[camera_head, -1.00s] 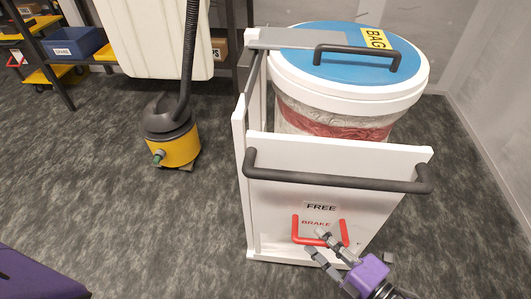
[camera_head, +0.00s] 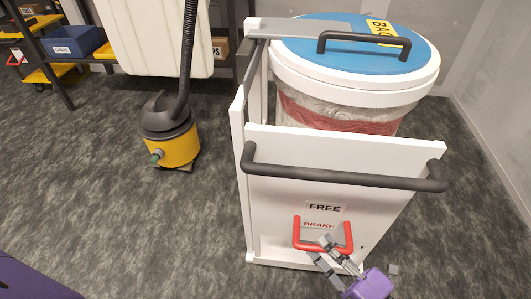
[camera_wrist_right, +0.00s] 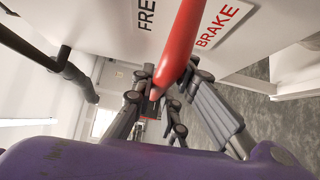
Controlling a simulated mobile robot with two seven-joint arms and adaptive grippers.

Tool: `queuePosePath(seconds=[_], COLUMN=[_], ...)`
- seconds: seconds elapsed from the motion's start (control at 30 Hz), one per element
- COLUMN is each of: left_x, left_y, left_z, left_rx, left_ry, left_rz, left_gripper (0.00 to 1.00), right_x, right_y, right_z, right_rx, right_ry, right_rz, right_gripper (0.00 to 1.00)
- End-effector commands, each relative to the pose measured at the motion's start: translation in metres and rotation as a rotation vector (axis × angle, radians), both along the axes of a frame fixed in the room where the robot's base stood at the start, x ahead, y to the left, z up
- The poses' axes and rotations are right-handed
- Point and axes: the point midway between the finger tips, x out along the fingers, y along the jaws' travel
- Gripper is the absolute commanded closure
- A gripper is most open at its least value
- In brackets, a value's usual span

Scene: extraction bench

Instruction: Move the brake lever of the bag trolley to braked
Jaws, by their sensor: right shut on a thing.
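The bag trolley (camera_head: 290,200) is a white frame with a dark grey handle (camera_head: 340,178) across its front panel. Low on that panel is the red U-shaped brake lever (camera_head: 297,234), with a FREE label (camera_head: 325,206) above and a BRAKE label (camera_head: 319,225) between its arms. The lever's crossbar hangs below the BRAKE label. My right gripper (camera_head: 329,250) is shut on the right part of the crossbar. In the right wrist view the red lever (camera_wrist_right: 181,45) runs down between the fingers of my right gripper (camera_wrist_right: 160,92). My left gripper is not in view.
A yellow and black vacuum (camera_head: 172,140) stands on the floor to the left. Shelving with blue bins (camera_head: 75,40) is at the back left. The carpet between is clear.

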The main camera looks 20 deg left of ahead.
Motion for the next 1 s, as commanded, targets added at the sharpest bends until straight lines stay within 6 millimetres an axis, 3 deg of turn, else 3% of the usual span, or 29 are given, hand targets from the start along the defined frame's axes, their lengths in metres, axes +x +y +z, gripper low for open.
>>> queuePosePath(seconds=[0.03,0.1,0.53,0.7,1.0], left_x=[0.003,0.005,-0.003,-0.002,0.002], left_y=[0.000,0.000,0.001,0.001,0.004], left_z=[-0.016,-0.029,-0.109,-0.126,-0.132], left_rx=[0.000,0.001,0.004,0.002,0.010], left_ry=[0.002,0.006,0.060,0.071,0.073], left_rz=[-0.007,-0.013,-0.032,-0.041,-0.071], left_gripper=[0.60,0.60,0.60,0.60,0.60], right_x=[-0.002,-0.003,0.002,0.004,0.006], right_y=[0.001,0.001,0.002,0.002,0.003], right_z=[-0.015,-0.021,-0.046,-0.050,-0.051], right_rx=[0.017,0.033,0.114,0.134,0.149], right_ry=[-0.024,-0.081,-0.404,-0.485,-0.548], right_rz=[-0.004,-0.004,-0.001,0.000,0.002], right_gripper=[1.00,1.00,1.00,1.00,1.00])
